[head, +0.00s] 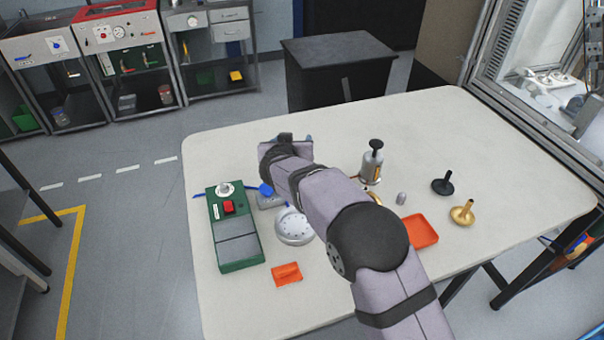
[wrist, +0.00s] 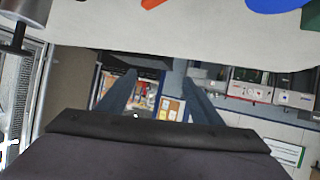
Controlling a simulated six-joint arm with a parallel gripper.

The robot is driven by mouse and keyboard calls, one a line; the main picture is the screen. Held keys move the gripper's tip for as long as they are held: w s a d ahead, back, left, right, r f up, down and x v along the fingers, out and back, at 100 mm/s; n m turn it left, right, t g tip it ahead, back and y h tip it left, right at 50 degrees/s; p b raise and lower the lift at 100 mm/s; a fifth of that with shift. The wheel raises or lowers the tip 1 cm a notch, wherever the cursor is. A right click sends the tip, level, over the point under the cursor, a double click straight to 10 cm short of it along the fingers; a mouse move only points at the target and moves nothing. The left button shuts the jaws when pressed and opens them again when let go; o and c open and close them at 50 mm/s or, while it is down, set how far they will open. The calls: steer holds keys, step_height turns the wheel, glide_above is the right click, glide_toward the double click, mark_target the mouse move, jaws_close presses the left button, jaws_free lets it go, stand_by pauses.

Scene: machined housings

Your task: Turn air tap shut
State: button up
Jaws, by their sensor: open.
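The air tap's blue handle (head: 266,189) shows in the head view on a small grey-blue body (head: 268,202), just right of the green box and left of my arm. A large blue shape (wrist: 272,5), probably this handle, is cut off by the top edge of the wrist view. My gripper (head: 294,138) is beyond the tap, toward the table's far edge, and partly hidden by my wrist. In the wrist view its two fingers (wrist: 160,78) are spread with nothing between them. The gripper is apart from the tap.
A green box (head: 238,248) with a red button stands left of the tap. A round silver housing (head: 294,227) sits close by. Orange pieces (head: 287,273), an orange tray (head: 421,231), a plunger-topped cylinder (head: 372,162), black (head: 443,183) and brass (head: 462,214) parts lie around. The table's right rear is clear.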

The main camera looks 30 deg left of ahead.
steer(key=s+d+n+g+y+p, duration=0.35)
steer(key=s+d+n+g, duration=0.35)
steer(key=d+n+g, duration=0.35)
steer(key=shift+m+t+y, duration=0.35)
steer(key=shift+t, duration=0.1)
steer(key=shift+d+f+p+x, duration=0.15)
steer(key=shift+p+x, duration=0.6)
steer(key=shift+x, duration=1.15)
steer(key=shift+d+f+p+x, duration=0.15)
steer(key=shift+p+x, duration=0.6)
steer(key=shift+x, duration=1.15)
steer(key=shift+s, duration=0.1)
steer(key=c, duration=1.1)
